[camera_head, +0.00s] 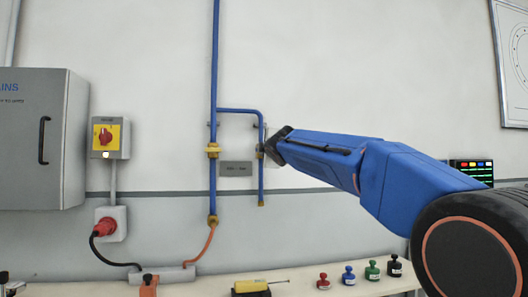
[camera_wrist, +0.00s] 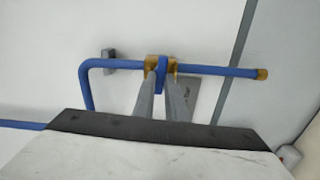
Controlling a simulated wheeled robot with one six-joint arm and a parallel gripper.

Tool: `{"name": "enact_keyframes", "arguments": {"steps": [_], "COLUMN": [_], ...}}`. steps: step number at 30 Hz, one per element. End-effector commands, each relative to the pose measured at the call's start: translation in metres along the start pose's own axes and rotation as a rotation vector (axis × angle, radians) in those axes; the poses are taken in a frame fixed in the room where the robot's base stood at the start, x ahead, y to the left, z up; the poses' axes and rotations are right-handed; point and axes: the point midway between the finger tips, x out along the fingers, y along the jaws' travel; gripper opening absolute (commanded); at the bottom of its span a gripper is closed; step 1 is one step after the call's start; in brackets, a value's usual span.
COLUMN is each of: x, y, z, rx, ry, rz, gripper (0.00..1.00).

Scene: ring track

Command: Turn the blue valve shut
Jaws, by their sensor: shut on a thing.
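The blue valve shows in the wrist view as a short blue handle (camera_wrist: 161,68) between two brass fittings on a thin blue pipe (camera_wrist: 215,69). My gripper (camera_wrist: 162,86) has its two grey fingers on either side of this handle and is shut on it. In the head view my gripper (camera_head: 272,146) reaches in from the right to the short blue branch pipe (camera_head: 261,180), and it largely hides the valve there. How far the handle is turned cannot be told.
A taller blue pipe (camera_head: 214,70) with a brass fitting (camera_head: 212,150) runs just left of the branch. A grey label plate (camera_head: 236,168) sits between them. A grey cabinet (camera_head: 30,140) and a red switch (camera_head: 105,136) are further left. Several small coloured objects stand on the ledge (camera_head: 210,289) below.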

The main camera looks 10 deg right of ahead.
Motion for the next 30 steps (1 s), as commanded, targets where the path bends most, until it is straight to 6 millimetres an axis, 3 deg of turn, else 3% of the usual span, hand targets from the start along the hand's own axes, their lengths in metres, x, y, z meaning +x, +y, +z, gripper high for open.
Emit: {"name": "enact_keyframes", "arguments": {"steps": [23,24,25,30], "x": [0.0001,0.0002,0.0002,0.0001], "y": [-0.0015,-0.0015,-0.0015,-0.0012], "z": [-0.0005,-0.0005,-0.0005,-0.0003], "rx": [-0.094,-0.094,-0.094,-0.094], "ry": [0.001,0.001,0.001,0.000], "rz": [-0.001,-0.001,-0.001,-0.001], "gripper": [0.00,0.21,0.28,0.30]}}
